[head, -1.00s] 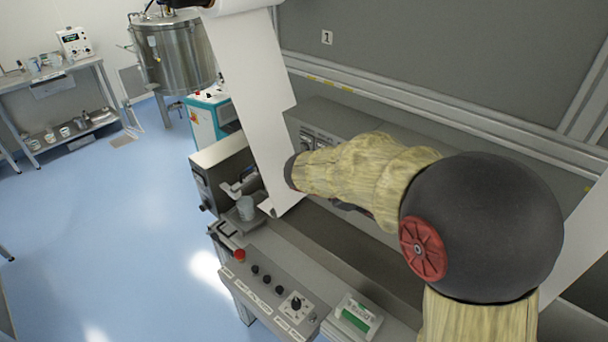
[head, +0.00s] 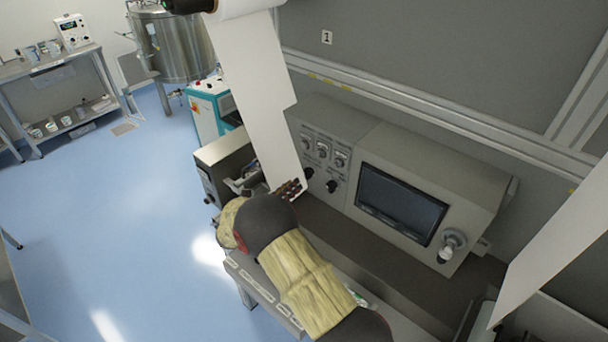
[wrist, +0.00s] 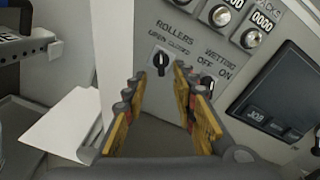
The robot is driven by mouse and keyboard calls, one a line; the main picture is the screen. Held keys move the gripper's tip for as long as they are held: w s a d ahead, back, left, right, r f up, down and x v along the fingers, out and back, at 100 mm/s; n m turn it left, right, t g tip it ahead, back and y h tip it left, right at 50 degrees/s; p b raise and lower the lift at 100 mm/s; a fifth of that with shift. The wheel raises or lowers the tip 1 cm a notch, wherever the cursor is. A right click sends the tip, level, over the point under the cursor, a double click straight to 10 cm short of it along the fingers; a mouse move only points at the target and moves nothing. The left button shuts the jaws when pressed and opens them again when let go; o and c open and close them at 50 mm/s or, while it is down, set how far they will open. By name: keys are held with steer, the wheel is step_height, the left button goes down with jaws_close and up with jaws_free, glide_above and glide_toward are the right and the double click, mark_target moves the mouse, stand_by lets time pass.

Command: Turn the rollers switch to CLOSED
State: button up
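The rollers switch (wrist: 161,62) is a black rotary knob on a grey panel, under the label ROLLERS with OPEN on the left and CLOSED on the right. Its grip looks about upright in the wrist view; I cannot tell which label it is set to. In the head view the rollers switch (head: 308,173) is the left of two lower black knobs. My gripper (wrist: 160,88) is open and empty, with yellow-padded fingers apart and the knob beyond and between their tips. In the head view my gripper (head: 292,188) is just left of the knob, apart from it.
The wetting knob (wrist: 206,84) is close by the right finger. Counter dials (head: 322,150) sit above. A dark screen (head: 400,203) is to the right. A hanging white paper web (head: 262,110) is close on the left. My forearm covers most of the front control ledge.

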mark_target(305, 175)
steer(key=x, duration=0.7)
steer(key=shift+w+d+p, duration=0.1)
steer(key=shift+p, duration=0.3)
steer(key=shift+c, duration=0.4)
jaws_close()
